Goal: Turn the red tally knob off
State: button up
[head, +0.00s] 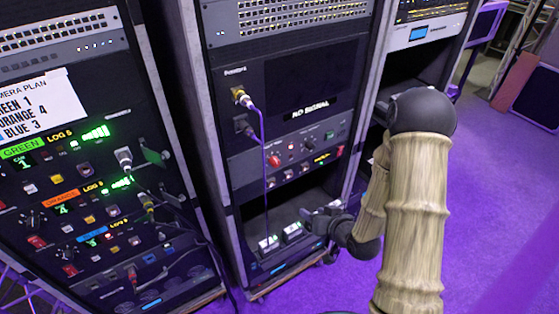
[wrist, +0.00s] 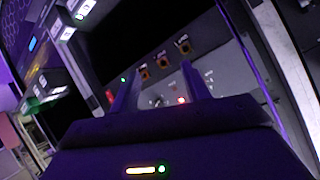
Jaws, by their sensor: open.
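A red knob (head: 274,160) sits on the grey control panel of the middle rack in the head view, left of a small red light. I cannot read its label or its setting. My gripper (head: 310,217) is below and right of this knob, in front of the rack's lower bay, apart from the knob. In the wrist view my gripper (wrist: 160,88) is open and empty, with two dark fingers pointing at a panel. A red lit spot (wrist: 181,100) shows between the fingers. A reddish thing at the left finger is too dark to name.
The left rack (head: 75,150) carries knobs, lit displays and plugged cables. A purple cable (head: 264,165) hangs down the left side of the middle rack's panel. Orange-framed switches (wrist: 163,61) lie beyond the fingers in the wrist view. Purple floor (head: 490,190) is free at the right.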

jog(key=r+m+t+y+p, duration=0.1)
jog(key=s+a+r+m+t+y+p, duration=0.1)
jog(key=r+m+t, duration=0.1)
jog(key=s+r+m+t+y+p, duration=0.1)
jog(key=r+t, duration=0.1)
jog(key=shift+s+a+r+m+p, duration=0.1)
jog(key=shift+a+m+p, duration=0.2)
jog(key=b+x, duration=0.5)
jog(key=b, duration=0.4)
jog(key=shift+w+a, duration=0.1)
jog(key=shift+w, duration=0.15)
jog(key=shift+w+a+b, duration=0.1)
jog(key=shift+a+b, duration=0.05)
jog(key=shift+b, duration=0.65)
